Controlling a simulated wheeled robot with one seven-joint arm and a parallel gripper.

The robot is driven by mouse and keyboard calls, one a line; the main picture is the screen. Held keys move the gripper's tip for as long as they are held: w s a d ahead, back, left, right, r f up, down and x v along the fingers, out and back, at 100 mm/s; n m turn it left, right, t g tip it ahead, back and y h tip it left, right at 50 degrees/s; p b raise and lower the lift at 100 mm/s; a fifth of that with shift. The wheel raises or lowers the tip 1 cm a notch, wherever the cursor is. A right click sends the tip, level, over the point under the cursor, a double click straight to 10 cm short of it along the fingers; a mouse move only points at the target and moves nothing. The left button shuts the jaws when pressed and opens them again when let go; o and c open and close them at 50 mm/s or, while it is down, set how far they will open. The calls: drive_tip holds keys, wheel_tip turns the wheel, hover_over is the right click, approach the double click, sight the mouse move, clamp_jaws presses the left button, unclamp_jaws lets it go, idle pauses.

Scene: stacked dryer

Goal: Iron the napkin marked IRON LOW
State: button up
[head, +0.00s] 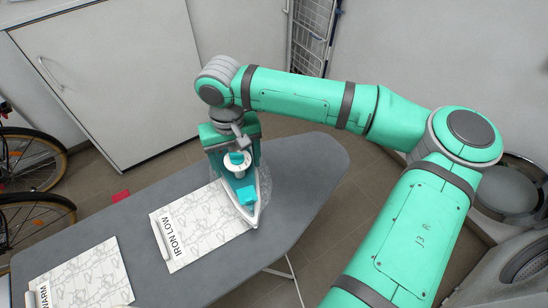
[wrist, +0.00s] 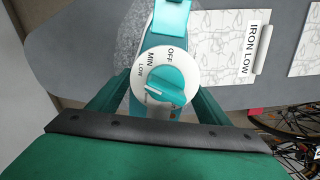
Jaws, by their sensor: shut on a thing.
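The napkin marked IRON LOW (head: 205,225) lies on the grey ironing board (head: 300,160), white with dark, crease-like lines. Its label is along the left edge; it also shows in the wrist view (wrist: 222,40). The teal and white iron (head: 245,190) is at the napkin's right end, its tip toward the lower right and overlapping the napkin's edge in the picture. I cannot tell whether its sole touches. My gripper (head: 236,158) is shut on the iron from above. The iron's white dial (wrist: 160,75) shows OFF, MIN and LOW; its setting is unclear.
A second napkin (head: 85,280), its label ending in WARM, lies at the board's lower left. A pale mesh patch (head: 265,165) is beside the iron. Bicycle wheels (head: 35,155) stand at left, a white cabinet (head: 105,75) behind. The board's right end is clear.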

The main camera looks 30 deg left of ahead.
drive_tip(key=s+a+r+n, duration=0.1)
drive_tip(key=s+a+n, duration=0.1)
drive_tip(key=s+a, duration=0.25)
drive_tip(key=shift+s+d+f, duration=0.1)
drive_tip(key=shift+s+f, duration=0.05)
drive_tip(key=shift+f, duration=0.6)
drive_tip(key=shift+s+d+f, duration=0.1)
drive_tip(key=shift+f, duration=0.65)
drive_tip(key=shift+s+d+f, duration=0.1)
drive_tip(key=shift+s+f, duration=0.05)
drive_tip(key=shift+f, duration=0.6)
